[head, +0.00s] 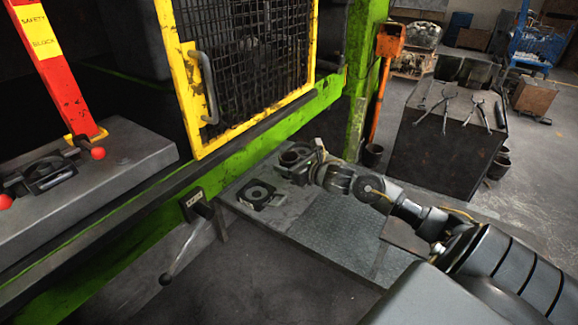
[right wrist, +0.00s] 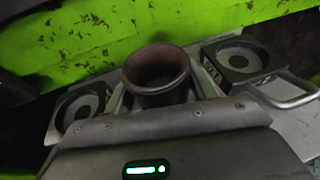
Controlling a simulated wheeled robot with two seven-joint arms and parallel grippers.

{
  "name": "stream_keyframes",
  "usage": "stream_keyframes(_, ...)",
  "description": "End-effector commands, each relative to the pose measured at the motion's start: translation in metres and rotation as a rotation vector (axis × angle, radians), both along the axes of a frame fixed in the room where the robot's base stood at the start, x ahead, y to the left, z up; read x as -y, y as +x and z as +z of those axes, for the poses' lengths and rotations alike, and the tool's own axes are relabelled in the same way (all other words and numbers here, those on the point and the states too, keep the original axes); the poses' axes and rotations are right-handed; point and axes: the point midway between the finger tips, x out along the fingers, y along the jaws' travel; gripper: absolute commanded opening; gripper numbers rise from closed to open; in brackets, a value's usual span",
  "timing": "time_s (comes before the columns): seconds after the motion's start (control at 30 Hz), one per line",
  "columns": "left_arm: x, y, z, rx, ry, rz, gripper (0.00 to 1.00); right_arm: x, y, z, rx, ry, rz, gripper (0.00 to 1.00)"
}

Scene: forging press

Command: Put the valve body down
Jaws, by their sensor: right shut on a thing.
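The valve body (right wrist: 157,75) is a dark brown, hollow round piece, its open mouth facing up in the right wrist view. In the head view it shows as a dark ring (head: 293,156) at the gripper's end. My right gripper (head: 308,166) is shut on it, over the grey side table (head: 232,187) beside the press. The fingers are mostly hidden by the wrist cover in the right wrist view. I cannot tell whether the valve body's underside touches the table. My left gripper is not in view.
In the right wrist view, square blocks with round recesses flank the valve body at left (right wrist: 80,107) and right (right wrist: 242,58). The left one also shows in the head view (head: 258,195). The green press frame (head: 240,129) and yellow mesh guard (head: 181,84) stand behind.

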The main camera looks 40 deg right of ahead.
Motion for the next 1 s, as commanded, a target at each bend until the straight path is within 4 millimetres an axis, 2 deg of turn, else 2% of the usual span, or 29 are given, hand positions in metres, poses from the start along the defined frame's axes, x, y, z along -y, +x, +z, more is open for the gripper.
stream_keyframes(0.1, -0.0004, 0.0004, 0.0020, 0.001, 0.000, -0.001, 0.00, 0.0004, 0.0003, -0.0071, 0.005, 0.001, -0.001, 0.20)
stream_keyframes(0.5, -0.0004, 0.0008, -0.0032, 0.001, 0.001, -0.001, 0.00, 0.0005, 0.0002, -0.0121, 0.006, -0.002, -0.001, 0.20)
stream_keyframes(0.53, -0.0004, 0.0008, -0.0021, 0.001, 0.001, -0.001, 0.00, 0.0004, -0.0002, -0.0125, 0.003, -0.001, -0.002, 0.59)
stream_keyframes(0.67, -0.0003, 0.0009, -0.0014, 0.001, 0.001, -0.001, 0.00, 0.0004, -0.0002, -0.0119, 0.003, -0.001, -0.002, 0.76)
stream_keyframes(0.7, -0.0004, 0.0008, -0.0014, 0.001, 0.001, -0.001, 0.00, 0.0004, -0.0002, -0.0119, 0.003, -0.001, -0.002, 0.79)
stream_keyframes(1.0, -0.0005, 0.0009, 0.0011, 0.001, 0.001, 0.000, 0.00, 0.0004, -0.0002, -0.0096, 0.003, -0.001, -0.002, 0.79)
